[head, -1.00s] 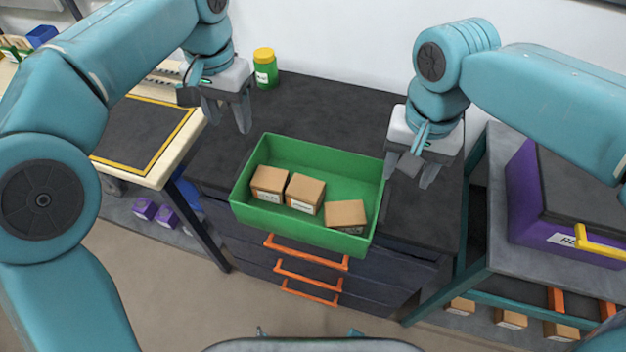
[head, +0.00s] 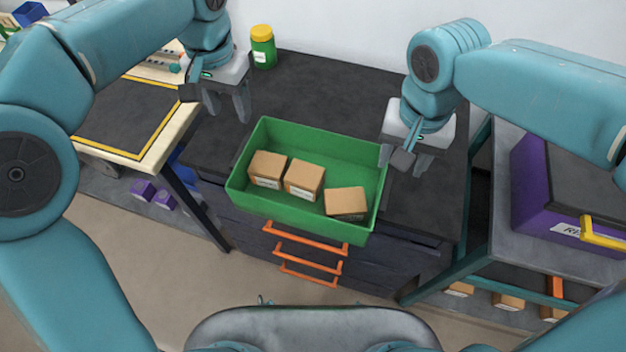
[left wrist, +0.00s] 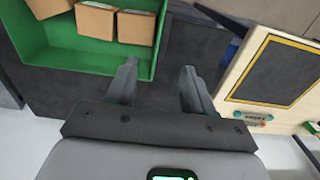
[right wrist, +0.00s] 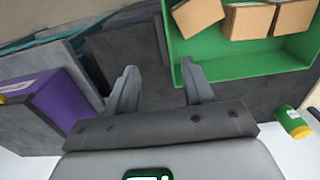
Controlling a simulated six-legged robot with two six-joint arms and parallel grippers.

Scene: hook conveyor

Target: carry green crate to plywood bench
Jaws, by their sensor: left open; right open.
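The green crate (head: 290,213) sits upright on a dark workbench, with three cardboard boxes (head: 305,180) inside. It also shows in the left wrist view (left wrist: 90,58) and the right wrist view (right wrist: 255,65). My left gripper (head: 228,118) is open and empty, just off the crate's left end. My right gripper (head: 404,170) is open and empty at the crate's right end; one finger overlaps the rim in the head view, and I cannot tell if it touches. The plywood bench (head: 150,158), pale-edged with a yellow-bordered dark mat, stands at left, and also in the left wrist view (left wrist: 248,50).
A green jar with a yellow lid (head: 263,48) stands at the back of the dark workbench (head: 335,85). Orange drawer handles (head: 305,240) face me. A purple bin (head: 540,205) sits on a grey bench at right. The plywood bench's mat (head: 125,115) looks clear.

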